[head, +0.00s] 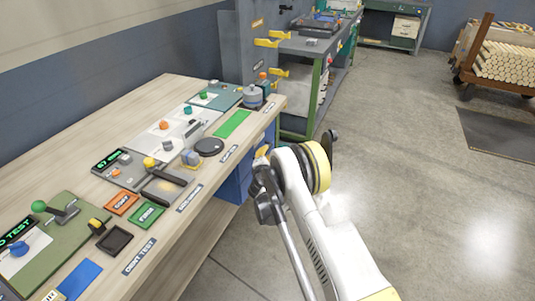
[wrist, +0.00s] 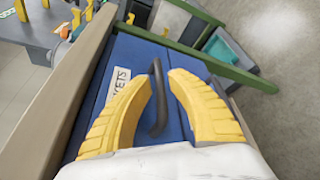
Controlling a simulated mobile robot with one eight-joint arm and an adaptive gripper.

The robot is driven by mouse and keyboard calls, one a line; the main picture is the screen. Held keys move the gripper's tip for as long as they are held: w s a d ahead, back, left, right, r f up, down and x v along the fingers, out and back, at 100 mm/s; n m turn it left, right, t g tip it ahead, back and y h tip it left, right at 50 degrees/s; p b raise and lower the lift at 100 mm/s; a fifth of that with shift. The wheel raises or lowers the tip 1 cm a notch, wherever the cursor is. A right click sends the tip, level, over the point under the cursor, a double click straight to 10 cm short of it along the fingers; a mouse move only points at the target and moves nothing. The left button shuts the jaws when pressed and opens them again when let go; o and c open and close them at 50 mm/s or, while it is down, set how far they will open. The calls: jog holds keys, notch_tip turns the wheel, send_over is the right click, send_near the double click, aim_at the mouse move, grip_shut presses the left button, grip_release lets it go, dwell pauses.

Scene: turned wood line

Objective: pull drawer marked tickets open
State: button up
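The blue drawer front (wrist: 110,112) fills the middle of the wrist view. Its white label (wrist: 118,80) ends in "KETS"; its other end is hidden behind the left finger. A dark bar handle (wrist: 157,105) stands out from the front. My gripper (wrist: 161,80) is open, its yellow fingers apart on either side of the handle, with gaps showing. I cannot tell whether they touch it. In the head view the blue drawer unit (head: 236,184) sits under the far end of the wooden bench, partly hidden by my arm. No gap at the drawer is clear.
The wooden bench (head: 150,95) carries panels, knobs and labelled pads. A green-framed workbench (head: 318,95) stands just beyond the drawer unit, and its green bar (wrist: 225,55) runs close to the drawer in the wrist view.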

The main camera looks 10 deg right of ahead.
jog(key=shift+b+x, duration=0.35)
jog(key=shift+x, duration=1.2)
grip_shut()
